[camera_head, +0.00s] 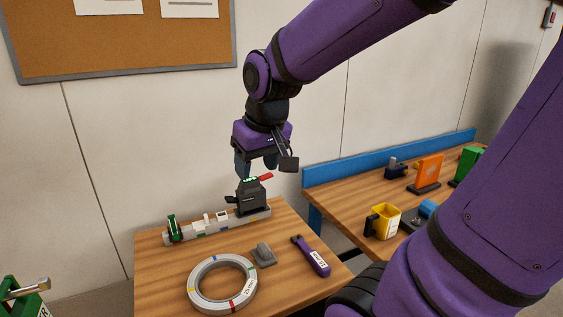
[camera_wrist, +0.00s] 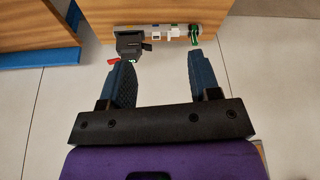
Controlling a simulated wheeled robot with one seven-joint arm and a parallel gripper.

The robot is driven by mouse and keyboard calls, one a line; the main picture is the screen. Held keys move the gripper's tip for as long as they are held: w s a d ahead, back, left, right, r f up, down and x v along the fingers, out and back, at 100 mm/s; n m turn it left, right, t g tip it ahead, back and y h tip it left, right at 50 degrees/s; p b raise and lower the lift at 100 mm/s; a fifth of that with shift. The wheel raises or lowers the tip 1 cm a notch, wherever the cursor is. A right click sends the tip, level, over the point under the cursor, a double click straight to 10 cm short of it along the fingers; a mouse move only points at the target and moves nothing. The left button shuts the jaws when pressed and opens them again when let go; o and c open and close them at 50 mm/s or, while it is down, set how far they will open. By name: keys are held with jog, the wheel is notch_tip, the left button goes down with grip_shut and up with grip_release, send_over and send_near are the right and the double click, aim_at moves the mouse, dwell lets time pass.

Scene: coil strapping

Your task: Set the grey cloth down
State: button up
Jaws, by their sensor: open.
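The grey cloth (camera_head: 263,254) lies as a small folded pad on the wooden table, between the coil and a purple-handled tool. My gripper (camera_head: 257,168) is open, with nothing visible between its fingers. It hangs above the back of the table, well above and behind the cloth and apart from it. In the wrist view my gripper (camera_wrist: 156,66) shows two dark blue fingers spread apart. The cloth is not visible in the wrist view.
A black device (camera_head: 250,195) with a red lever stands on a grey rail (camera_head: 215,228) below my gripper. A pale coil (camera_head: 193,290) with coloured bands and a purple-handled tool (camera_head: 318,264) lie in front. A second table (camera_head: 345,195) stands right, holding a yellow mug (camera_head: 384,222).

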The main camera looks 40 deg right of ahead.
jog(key=s+a+r+t, duration=0.1)
jog(key=s+r, duration=0.3)
jog(key=s, duration=0.5)
jog(key=shift+a+r+n+t, duration=0.15)
jog(key=shift+a+n+t, duration=0.2)
jog(key=shift+a, duration=0.5)
jog(key=shift+o, duration=0.4)
jog(key=shift+s, duration=0.5)
jog(key=m+g, duration=0.3)
jog(key=g, duration=0.2)
send_over(264, 247)
jog(key=f, duration=2.1)
jog(key=w+f, duration=0.1)
jog(key=f, duration=1)
jog(key=shift+a, duration=0.35)
notch_tip(264, 247, down, 5)
jog(key=shift+s+f, duration=0.1)
jog(key=shift+f, duration=0.1)
jog(key=f, duration=0.4)
jog(key=shift+s+d, duration=0.35)
jog(key=shift+f, duration=0.6)
jog(key=shift+c, duration=0.4)
